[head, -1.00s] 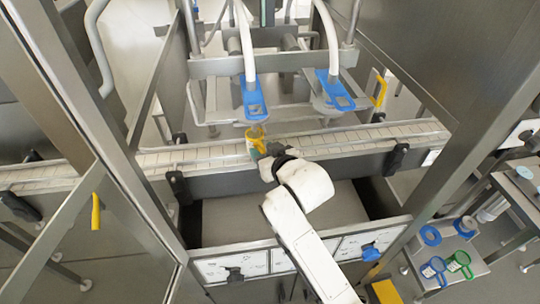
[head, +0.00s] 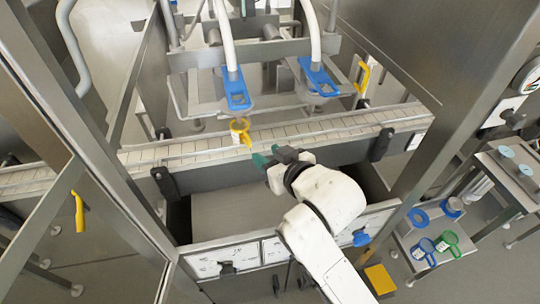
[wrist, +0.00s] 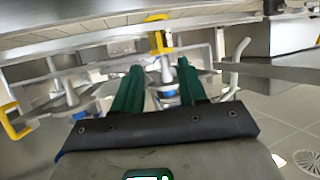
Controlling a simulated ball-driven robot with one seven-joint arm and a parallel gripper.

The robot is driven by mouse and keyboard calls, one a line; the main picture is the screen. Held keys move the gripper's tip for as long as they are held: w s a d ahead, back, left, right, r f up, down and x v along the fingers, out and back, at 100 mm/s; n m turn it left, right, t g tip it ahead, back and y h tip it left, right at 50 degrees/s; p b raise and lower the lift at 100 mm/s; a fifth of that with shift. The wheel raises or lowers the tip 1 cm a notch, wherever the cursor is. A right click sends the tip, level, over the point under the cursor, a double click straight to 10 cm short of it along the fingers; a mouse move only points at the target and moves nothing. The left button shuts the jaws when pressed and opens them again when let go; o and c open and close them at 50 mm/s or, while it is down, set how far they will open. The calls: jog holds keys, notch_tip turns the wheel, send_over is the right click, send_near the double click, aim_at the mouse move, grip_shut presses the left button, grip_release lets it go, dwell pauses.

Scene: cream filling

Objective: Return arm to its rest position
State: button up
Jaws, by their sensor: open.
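My gripper (head: 266,156) has green fingers and is open and empty. It is in front of the conveyor (head: 330,126), on my side, with a gap between its fingertips and the yellow cup. The yellow cup (head: 239,126) stands on the conveyor below the left blue nozzle plate (head: 236,92). In the wrist view the two green fingers (wrist: 159,68) are spread apart, and a yellow-handled piece, seemingly the cup (wrist: 157,36), shows beyond them. My white arm reaches up from the lower right in the head view.
Black brackets (head: 168,186) and the conveyor's front rail are close to the gripper. A steel post (head: 455,110) stands to the right of the arm. Drawers (head: 225,262) are below. A side table (head: 432,236) with blue and green rings is at the right.

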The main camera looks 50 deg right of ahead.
dwell(0.3)
jog(key=s+a+f+n+g+y, duration=0.1)
jog(key=s+a+f+g, duration=0.1)
jog(key=s+f, duration=0.1)
jog(key=s+a+f+n+g+y, duration=0.1)
jog(key=s+a+f+g, duration=0.1)
jog(key=f, duration=0.4)
jog(key=s+a+f+n+g+y, duration=0.1)
jog(key=s+a+f+g, duration=0.1)
jog(key=s+f+g, duration=0.1)
jog(key=shift+s+f, duration=0.7)
jog(key=shift+s, duration=0.05)
jog(key=s+d+f+g, duration=0.1)
jog(key=s+f+g, duration=0.3)
jog(key=s, duration=0.7)
notch_tip(320, 180, down, 3)
jog(key=shift+s+r+g, duration=0.15)
jog(key=shift+s+g, duration=0.1)
jog(key=shift+g, duration=0.15)
